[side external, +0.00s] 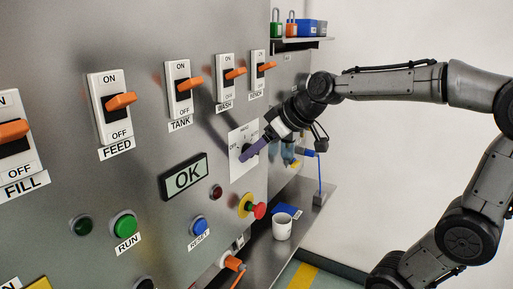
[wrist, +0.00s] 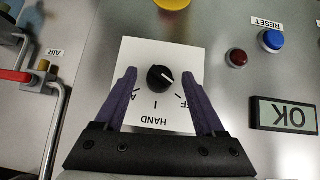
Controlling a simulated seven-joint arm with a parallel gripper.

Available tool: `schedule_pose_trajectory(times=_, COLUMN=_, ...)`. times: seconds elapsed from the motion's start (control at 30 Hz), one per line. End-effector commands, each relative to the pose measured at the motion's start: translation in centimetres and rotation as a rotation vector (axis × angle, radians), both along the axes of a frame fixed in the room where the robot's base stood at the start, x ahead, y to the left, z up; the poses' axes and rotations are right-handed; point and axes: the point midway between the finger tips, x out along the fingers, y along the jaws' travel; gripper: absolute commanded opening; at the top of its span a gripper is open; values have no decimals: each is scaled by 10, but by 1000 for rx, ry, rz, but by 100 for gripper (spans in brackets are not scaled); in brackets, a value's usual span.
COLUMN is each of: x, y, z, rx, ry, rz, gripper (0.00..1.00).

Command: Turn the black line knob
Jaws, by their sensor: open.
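The black knob (wrist: 160,78) sits on a white label plate (wrist: 135,48) on the grey panel. A light mark on the knob points to the lower right in the wrist view, toward the partly covered "OFF" lettering. "HAND" reads upside down below it, and another label is mostly hidden by the left finger. My gripper (wrist: 157,73) is open, with one purple finger on each side of the knob and a visible gap to each. In the side external view, my gripper (side external: 246,157) is at the white plate (side external: 236,166); its finger covers much of the knob there.
An OK display (side external: 185,177), a dark red lamp (side external: 216,192), a blue RESET button (side external: 199,224) and a red-and-yellow stop button (side external: 259,211) are near the plate. Orange switches (side external: 236,73) run above. A red-handled AIR pipe (wrist: 45,83) is left in the wrist view. A white cup (side external: 282,229) stands on the ledge.

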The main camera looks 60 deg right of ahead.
Motion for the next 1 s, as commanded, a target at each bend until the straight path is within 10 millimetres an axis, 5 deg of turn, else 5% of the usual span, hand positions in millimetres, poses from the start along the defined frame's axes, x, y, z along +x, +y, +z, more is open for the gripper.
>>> schedule_pose_trajectory(times=0.07, x=0, y=0, z=0, rx=0, ry=0, rz=0, gripper=70)
schedule_pose_trajectory(times=0.47, x=0, y=0, z=1, rx=-1, ry=-1, rz=-1, gripper=0)
schedule_pose_trajectory(times=1.0, x=0, y=-3, z=1, rx=103, ry=-1, rz=-6, gripper=0)
